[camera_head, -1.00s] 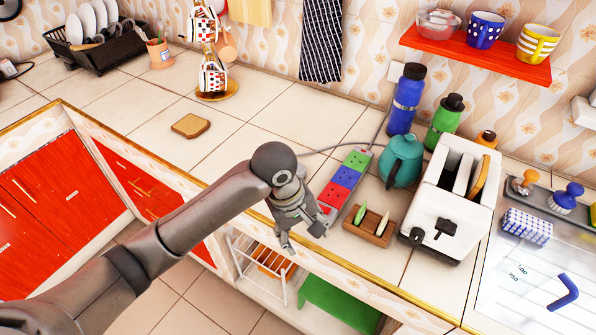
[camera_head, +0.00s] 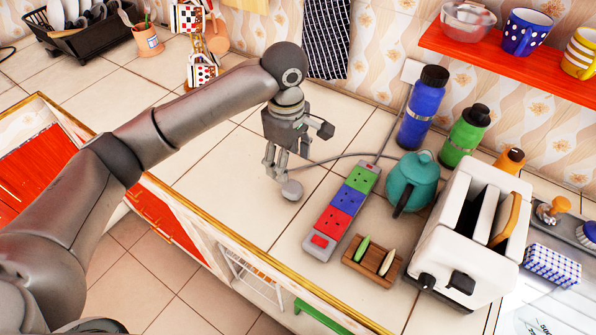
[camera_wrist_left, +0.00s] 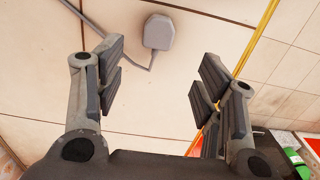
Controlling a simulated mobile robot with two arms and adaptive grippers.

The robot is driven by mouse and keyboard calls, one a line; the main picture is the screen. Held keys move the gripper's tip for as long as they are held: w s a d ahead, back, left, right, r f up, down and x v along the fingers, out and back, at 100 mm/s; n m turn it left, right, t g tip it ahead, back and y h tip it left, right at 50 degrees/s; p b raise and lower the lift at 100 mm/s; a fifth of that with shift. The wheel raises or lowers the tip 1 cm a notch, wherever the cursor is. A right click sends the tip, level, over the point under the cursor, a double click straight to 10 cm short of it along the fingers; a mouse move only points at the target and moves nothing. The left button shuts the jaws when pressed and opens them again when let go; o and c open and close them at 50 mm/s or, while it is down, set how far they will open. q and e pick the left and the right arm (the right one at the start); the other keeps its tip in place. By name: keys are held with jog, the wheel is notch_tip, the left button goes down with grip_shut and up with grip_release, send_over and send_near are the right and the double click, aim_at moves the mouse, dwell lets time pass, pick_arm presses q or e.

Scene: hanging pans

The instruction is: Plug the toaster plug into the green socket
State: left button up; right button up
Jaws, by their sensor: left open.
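The grey plug (camera_head: 292,190) lies on the tiled counter, left of the power strip (camera_head: 325,220). Its grey cable runs right, behind the strip. The strip has a green socket (camera_head: 359,178) towards its far end, then blue and red ones. The white toaster (camera_head: 470,235) stands at the right with bread in its slot. My left gripper (camera_head: 277,165) is open and empty, pointing down above the counter close to the plug. In the left wrist view the plug (camera_wrist_left: 158,32) shows beyond the open fingers (camera_wrist_left: 160,80), apart from them. My right gripper is not in view.
A teal teapot (camera_head: 411,180), a blue bottle (camera_head: 422,108) and a green bottle (camera_head: 464,137) stand behind the strip's right side. A wooden tray (camera_head: 372,262) sits between strip and toaster. The counter left of the plug is clear up to its front edge.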

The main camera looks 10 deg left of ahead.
aim_at(292, 187)
pick_arm(q)
jog(key=shift+w, duration=0.15)
jog(key=shift+s, duration=0.6)
notch_tip(292, 187, down, 3)
jog(key=shift+w+r, duration=0.1)
jog(key=shift+w, duration=0.05)
notch_tip(292, 187, down, 2)
jog(key=shift+w, duration=0.1)
jog(key=shift+f, duration=0.2)
jog(key=shift+f+p, duration=0.1)
jog(key=shift+p, duration=0.2)
jog(key=f, duration=0.3)
jog(key=f+p, duration=0.1)
jog(key=shift+w+d+f, duration=0.2)
jog(key=shift+d, duration=0.1)
jog(key=shift+f, duration=0.35)
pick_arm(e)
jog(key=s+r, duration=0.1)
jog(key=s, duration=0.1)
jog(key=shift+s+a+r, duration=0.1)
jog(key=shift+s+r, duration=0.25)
